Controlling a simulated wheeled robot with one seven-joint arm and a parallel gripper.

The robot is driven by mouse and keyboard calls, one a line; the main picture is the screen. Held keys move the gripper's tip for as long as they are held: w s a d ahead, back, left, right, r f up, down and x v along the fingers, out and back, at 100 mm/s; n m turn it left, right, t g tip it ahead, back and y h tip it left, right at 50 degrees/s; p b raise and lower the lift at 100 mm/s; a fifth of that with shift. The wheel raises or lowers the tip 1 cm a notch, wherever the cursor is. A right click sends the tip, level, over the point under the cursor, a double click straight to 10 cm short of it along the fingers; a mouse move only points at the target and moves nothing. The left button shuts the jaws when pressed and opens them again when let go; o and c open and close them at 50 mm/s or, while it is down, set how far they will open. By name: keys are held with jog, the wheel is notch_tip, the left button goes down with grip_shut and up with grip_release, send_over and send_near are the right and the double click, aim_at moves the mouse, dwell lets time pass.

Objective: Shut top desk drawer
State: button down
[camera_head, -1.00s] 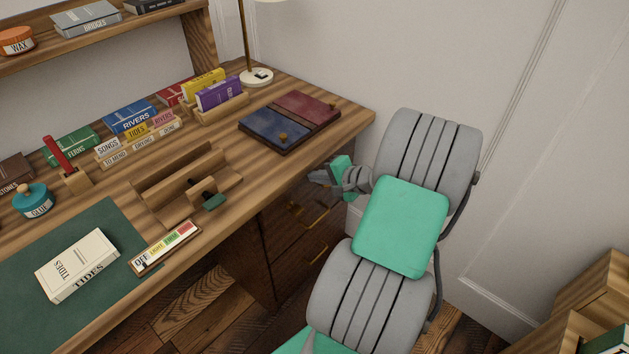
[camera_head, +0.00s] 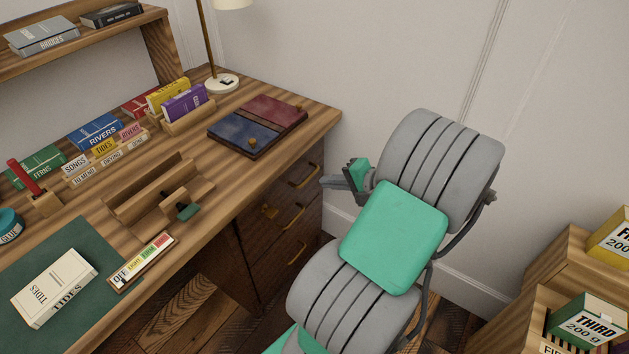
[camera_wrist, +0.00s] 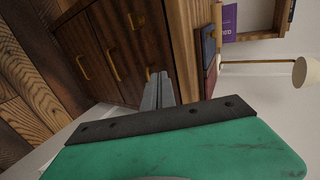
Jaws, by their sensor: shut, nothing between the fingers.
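The top desk drawer (camera_head: 290,182) is dark wood with a brass bar handle (camera_head: 304,177), under the desk's right end. Its front looks flush or nearly flush with the drawers below; a small gap cannot be told. In the wrist view, the top drawer (camera_wrist: 125,20) lies nearest the desktop, its handle facing me. My gripper (camera_head: 323,181) is shut and empty, just right of the drawer fronts and apart from them. In the wrist view, the fingers (camera_wrist: 158,76) point at the drawer unit, their tips overlapping its dark front near the desktop edge.
Two lower drawers (camera_head: 290,232) with brass handles sit below. A blue and red book-like pair (camera_head: 245,135) lies near the desk's right corner. A lamp (camera_head: 221,82) stands behind. Wooden crates with boxes (camera_head: 588,315) stand at lower right. White wall is close behind my arm.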

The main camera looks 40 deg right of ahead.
jog(key=b, duration=0.1)
send_near(292, 166)
jog(key=b+x, duration=0.1)
jog(key=x, duration=0.2)
jog(key=b+x, duration=0.1)
jog(key=x, duration=0.1)
jog(key=shift+w+a+f, duration=0.15)
jog(key=shift+w+f, duration=0.05)
jog(key=shift+f, duration=0.3)
jog(key=shift+w, duration=0.4)
jog(key=shift+r, duration=0.1)
